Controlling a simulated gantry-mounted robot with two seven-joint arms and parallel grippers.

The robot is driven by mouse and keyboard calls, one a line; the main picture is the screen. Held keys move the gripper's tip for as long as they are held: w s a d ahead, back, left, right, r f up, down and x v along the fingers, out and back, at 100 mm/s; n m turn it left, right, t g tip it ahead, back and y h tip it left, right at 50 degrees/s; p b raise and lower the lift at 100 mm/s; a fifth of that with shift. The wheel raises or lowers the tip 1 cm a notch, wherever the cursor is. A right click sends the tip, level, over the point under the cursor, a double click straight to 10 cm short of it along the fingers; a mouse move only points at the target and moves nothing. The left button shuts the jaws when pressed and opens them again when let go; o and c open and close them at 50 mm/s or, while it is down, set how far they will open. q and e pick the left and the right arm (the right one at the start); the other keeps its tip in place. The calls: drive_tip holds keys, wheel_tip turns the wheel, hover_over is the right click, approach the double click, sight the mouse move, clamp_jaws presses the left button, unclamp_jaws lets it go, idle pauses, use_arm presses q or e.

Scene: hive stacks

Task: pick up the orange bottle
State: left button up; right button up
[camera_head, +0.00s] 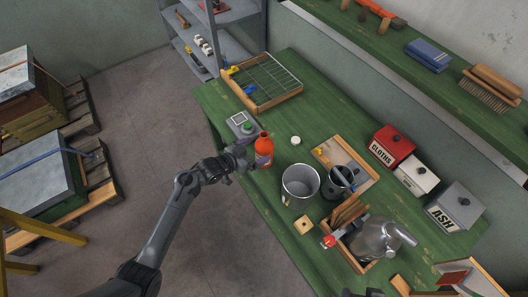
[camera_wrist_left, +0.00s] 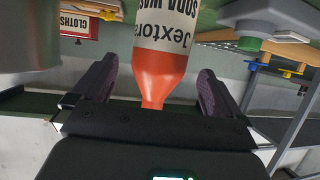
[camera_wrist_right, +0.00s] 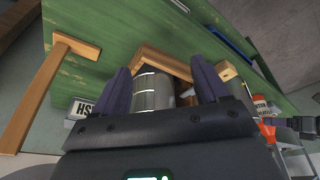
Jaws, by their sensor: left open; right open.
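The orange bottle (camera_head: 264,150) stands upright on the green bench near its left edge. It has a white label with black print. My left gripper (camera_head: 248,156) is beside the bottle on its left, with its fingers around bottle height. In the left wrist view the bottle (camera_wrist_left: 160,66) appears upside down between the two spread fingers (camera_wrist_left: 155,85), with a gap on each side. I cannot tell how far in it sits. My right gripper (camera_wrist_right: 160,80) is open in the right wrist view, with a grey metal container (camera_wrist_right: 153,92) beyond its fingers.
On the bench (camera_head: 330,105), a metal mug (camera_head: 300,182), a dark jug (camera_head: 340,180) and a wooden tray (camera_head: 362,160) stand right of the bottle. A grey box with a green knob (camera_head: 243,124) is just behind it. A wire-mesh frame (camera_head: 268,80) lies farther back. Labelled tins (camera_head: 392,146) line the right.

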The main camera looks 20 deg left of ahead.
use_arm(q)
drive_tip(key=shift+f+b+x, duration=0.2)
drive_tip(key=shift+x, duration=0.95)
drive_tip(key=shift+f+b+x, duration=0.2)
drive_tip(key=shift+x, duration=0.95)
drive_tip(key=shift+w+d+f, duration=0.2)
drive_tip(key=shift+w+f, duration=0.05)
drive_tip(key=shift+w, duration=0.05)
drive_tip(key=shift+r, duration=0.15)
drive_tip(key=c, duration=1.4)
